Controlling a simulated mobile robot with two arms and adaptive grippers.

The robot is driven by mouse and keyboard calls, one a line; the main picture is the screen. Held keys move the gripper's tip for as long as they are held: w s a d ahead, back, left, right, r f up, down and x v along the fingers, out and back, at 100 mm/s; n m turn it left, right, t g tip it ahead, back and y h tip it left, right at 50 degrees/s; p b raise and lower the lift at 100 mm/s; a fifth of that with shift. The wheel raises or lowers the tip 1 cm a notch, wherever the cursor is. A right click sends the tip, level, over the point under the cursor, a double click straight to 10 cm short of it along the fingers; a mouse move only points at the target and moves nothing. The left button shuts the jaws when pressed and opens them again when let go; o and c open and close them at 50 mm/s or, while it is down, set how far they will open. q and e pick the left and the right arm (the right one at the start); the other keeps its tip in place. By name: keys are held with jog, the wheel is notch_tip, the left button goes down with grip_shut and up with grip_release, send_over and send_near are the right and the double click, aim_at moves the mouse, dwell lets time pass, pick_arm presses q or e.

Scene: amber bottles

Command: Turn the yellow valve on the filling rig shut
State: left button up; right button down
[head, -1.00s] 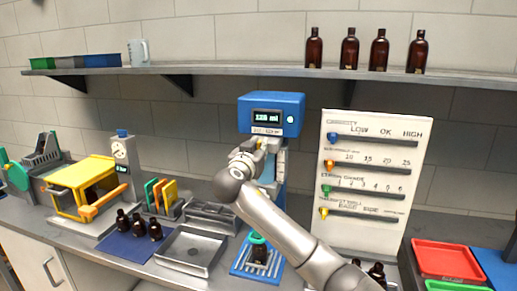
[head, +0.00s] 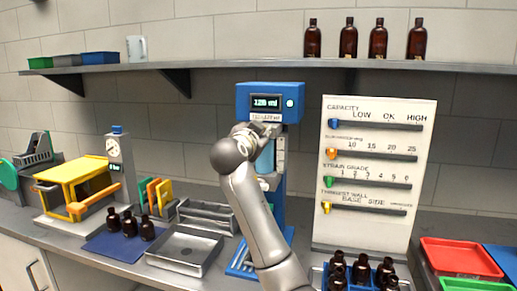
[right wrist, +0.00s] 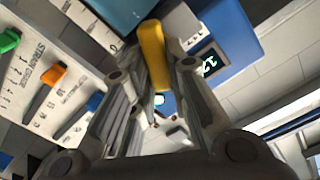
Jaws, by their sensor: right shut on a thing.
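The filling rig (head: 270,90) is blue, with a lit display and a pale blue tank below it, and stands at the middle of the counter. My right gripper (head: 262,130) is in front of the rig just under the display. In the right wrist view the yellow valve (right wrist: 153,55) is a rounded yellow handle between the fingers of my right gripper (right wrist: 152,72), which is shut on it. In the head view the gripper hides the valve. My left gripper is not in view.
A white slider panel (head: 372,228) stands right of the rig. A steel tray (head: 183,250) and a blue mat (head: 110,247) lie left. A shelf (head: 220,66) runs above.

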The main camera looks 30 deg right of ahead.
jog(key=shift+s+d+f+m+b, duration=0.1)
jog(key=shift+f+m+b, duration=0.15)
jog(key=shift+m+b, duration=1.35)
jog(key=shift+s+d+f+m+b, duration=0.2)
jog(key=shift+m+b, duration=0.6)
jog(key=shift+m, duration=1.55)
jog(key=shift+w+a+f+m+b, duration=0.1)
jog(key=shift+f+m+b, duration=0.2)
jog(key=shift+m+b, duration=1.3)
jog(key=shift+m+p, duration=0.4)
jog(key=shift+m, duration=0.05)
jog(key=c, duration=1.5)
grip_release()
jog(key=shift+s, duration=0.1)
jog(key=shift+c, duration=0.2)
jog(key=shift+o, duration=0.8)
jog(key=shift+r, duration=0.1)
jog(key=v, duration=0.7)
jog(key=shift+s, duration=0.2)
jog(key=shift+a, duration=0.1)
